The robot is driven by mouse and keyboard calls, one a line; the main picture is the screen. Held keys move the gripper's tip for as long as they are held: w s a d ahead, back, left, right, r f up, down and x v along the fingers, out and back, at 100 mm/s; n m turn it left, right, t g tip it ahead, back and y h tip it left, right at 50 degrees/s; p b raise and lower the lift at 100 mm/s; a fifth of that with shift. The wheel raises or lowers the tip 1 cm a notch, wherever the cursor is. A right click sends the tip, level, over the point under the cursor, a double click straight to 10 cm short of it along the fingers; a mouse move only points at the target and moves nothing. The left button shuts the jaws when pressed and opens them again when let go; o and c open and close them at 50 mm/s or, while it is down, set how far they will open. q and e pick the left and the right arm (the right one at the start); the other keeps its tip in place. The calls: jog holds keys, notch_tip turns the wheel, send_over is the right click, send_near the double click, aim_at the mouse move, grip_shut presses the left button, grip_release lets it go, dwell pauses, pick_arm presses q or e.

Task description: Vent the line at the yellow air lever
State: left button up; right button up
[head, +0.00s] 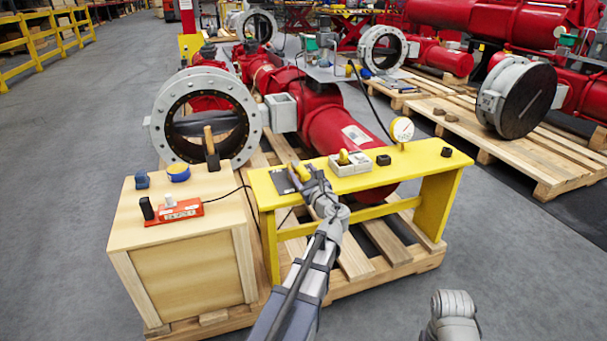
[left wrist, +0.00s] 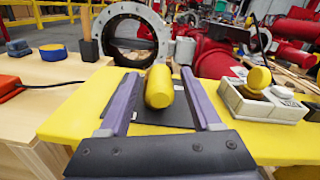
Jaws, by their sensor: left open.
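The yellow air lever (head: 303,173) stands on a dark plate (head: 282,182) at the left end of the yellow bench (head: 420,165). In the left wrist view the lever's rounded yellow handle (left wrist: 159,88) points toward the camera. My left gripper (head: 306,177) is open, with one finger on each side of the handle in the left wrist view (left wrist: 158,80). Gaps show between the handle and both fingers, so I see no grip. The gripper partly covers the lever in the head view. My right gripper is out of view; only part of my right arm shows at bottom right.
A pale box with a yellow knob (head: 350,166) sits right of the lever, with a round gauge (head: 402,130) beyond. A red actuator (head: 340,130) lies behind the bench.

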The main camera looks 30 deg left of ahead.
pick_arm(q)
grip_shut()
dwell(0.6)
dwell(0.9)
